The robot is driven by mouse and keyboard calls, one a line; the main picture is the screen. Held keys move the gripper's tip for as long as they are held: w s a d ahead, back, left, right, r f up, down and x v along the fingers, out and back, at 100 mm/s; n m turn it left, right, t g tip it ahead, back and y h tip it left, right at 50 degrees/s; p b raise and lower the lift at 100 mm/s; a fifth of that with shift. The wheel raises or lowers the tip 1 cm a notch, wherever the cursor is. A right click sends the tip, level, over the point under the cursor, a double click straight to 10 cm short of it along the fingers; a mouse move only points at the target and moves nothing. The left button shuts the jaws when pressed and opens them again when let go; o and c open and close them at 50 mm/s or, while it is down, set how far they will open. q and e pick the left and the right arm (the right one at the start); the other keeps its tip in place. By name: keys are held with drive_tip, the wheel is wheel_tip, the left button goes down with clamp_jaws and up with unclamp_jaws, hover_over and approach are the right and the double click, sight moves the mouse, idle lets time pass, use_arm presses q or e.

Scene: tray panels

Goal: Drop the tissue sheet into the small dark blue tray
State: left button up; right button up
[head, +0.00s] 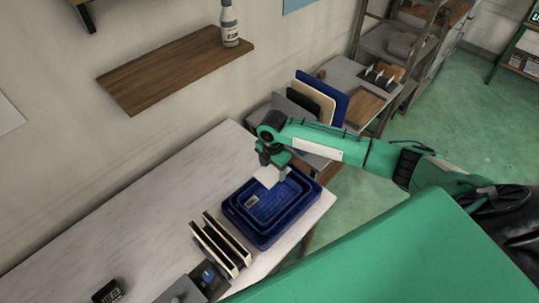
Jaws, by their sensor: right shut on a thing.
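My right gripper (268,164) reaches in from the right and is shut on a white tissue sheet (266,177). The sheet hangs below the fingers, over the back part of the nested dark blue trays. The small dark blue tray (250,202) sits inside a larger blue tray (268,240) at the right end of the white table. A small pale label shows inside the small tray. The picture does not show clearly whether the sheet touches the tray. My left gripper is not in view.
Upright panels in a rack (222,245) stand just left of the trays. A small dark device (107,292) sits at the table's front left. A wooden wall shelf (175,70) holds a bottle (229,24). The table's left part (110,240) is clear.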

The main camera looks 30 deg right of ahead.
sight(273, 172)
drive_tip(key=shift+f+b, duration=2.9)
drive_tip(key=shift+f, duration=0.1)
drive_tip(key=o, duration=1)
drive_tip(key=shift+r, duration=0.6)
wheel_tip(273, 172, up, 12)
drive_tip(key=b, duration=0.3)
drive_tip(key=shift+f+b, duration=0.25)
drive_tip(key=shift+b, duration=0.1)
drive_tip(key=shift+r, duration=0.6)
